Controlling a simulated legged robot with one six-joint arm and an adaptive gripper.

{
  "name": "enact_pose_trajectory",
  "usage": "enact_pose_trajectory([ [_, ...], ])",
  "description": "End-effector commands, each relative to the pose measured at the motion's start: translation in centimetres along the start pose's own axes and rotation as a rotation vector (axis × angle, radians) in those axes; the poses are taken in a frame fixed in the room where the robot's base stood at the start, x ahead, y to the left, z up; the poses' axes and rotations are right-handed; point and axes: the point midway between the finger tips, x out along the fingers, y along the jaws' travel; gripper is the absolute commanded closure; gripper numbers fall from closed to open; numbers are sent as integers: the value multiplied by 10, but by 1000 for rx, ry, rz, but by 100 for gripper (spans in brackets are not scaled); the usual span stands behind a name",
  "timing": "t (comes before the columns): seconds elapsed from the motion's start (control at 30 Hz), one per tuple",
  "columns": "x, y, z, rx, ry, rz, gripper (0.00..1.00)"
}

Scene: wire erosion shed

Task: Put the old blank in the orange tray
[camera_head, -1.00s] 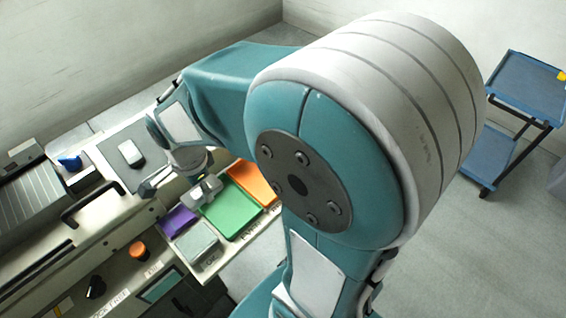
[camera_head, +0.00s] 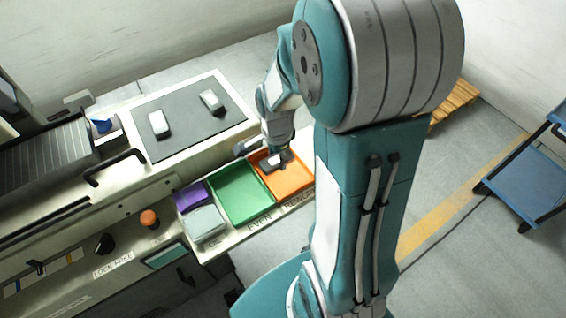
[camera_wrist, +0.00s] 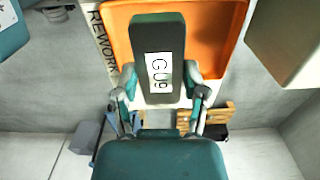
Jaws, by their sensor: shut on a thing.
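My gripper (camera_wrist: 160,86) is shut on a dark grey blank (camera_wrist: 147,34) with a white label bearing dark characters. In the wrist view the blank stands out from the jaws in front of the orange tray (camera_wrist: 222,22). In the head view the orange tray (camera_head: 298,181) lies at the right end of the tray row, and the held blank (camera_head: 277,161) is over its left back part. I cannot tell whether the blank touches the tray floor. My gripper (camera_head: 272,156) points down over the tray's back edge.
Two other blanks, one (camera_head: 159,124) on the left and one (camera_head: 211,100) on the right, lie on a dark mat (camera_head: 185,118). A green tray (camera_head: 236,194) adjoins the orange one. Purple (camera_head: 191,196) and grey (camera_head: 205,222) boxes are further left. A blue cart (camera_head: 535,180) stands far right.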

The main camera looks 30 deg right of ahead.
Motion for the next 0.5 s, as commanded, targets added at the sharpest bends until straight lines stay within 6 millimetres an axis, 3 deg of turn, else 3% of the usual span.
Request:
enact_pose_trajectory([
  [0.1,19,-7,-10,0,2,4,100],
  [0.5,58,-18,-29,-3,2,3,100],
])
